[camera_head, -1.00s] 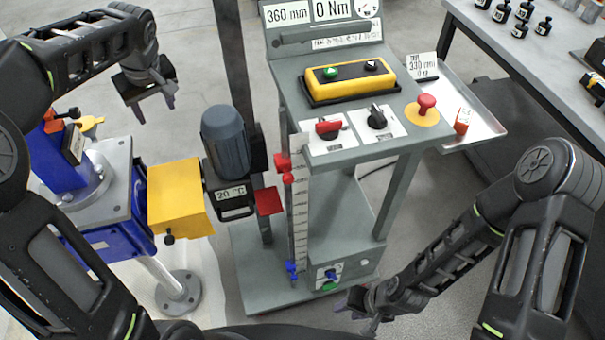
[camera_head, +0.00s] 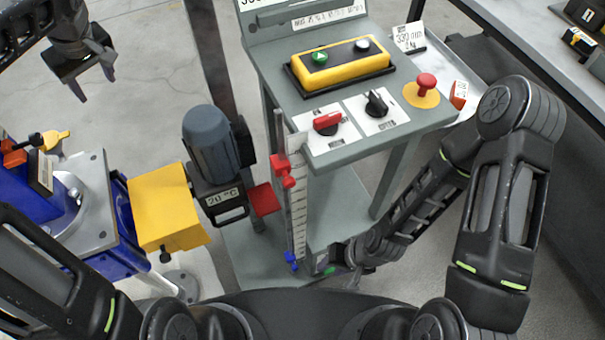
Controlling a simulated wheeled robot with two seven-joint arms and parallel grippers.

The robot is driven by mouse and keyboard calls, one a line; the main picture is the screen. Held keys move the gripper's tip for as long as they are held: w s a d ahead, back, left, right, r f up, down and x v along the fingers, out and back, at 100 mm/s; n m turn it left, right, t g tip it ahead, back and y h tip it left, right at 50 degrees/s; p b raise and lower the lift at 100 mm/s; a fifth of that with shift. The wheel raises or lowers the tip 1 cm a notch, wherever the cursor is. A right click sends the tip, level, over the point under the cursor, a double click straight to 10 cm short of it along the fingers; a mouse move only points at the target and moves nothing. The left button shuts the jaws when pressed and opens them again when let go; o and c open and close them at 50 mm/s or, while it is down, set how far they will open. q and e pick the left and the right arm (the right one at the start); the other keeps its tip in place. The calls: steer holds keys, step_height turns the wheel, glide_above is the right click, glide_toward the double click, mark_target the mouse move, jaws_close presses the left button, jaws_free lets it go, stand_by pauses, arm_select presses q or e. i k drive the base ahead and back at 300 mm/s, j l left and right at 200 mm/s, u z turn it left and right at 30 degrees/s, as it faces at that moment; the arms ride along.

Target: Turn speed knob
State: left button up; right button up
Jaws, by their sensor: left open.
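The control panel (camera_head: 355,150) carries a red knob (camera_head: 327,122) and a black knob (camera_head: 376,103) on white plates. Their labels are too small to read, so I cannot tell which one sets speed. Low on the stand, a small box with a green part (camera_head: 329,271) is mostly covered by my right arm; the small knob there is hidden. My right gripper (camera_head: 338,262) is down at this box, its fingers hard to make out; I cannot tell whether it touches anything. My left gripper (camera_head: 96,88) is open and empty over the floor at upper left.
A yellow button box (camera_head: 340,66) and a red mushroom button (camera_head: 426,82) are on the panel top. The upright scale (camera_head: 299,215) has red and blue clamps. A grey motor (camera_head: 212,145) and yellow block (camera_head: 168,205) stand left. A dark workbench (camera_head: 540,120) bounds the right.

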mark_target(376, 108)
steer(key=k+l, duration=0.75)
steer(key=l, duration=0.2)
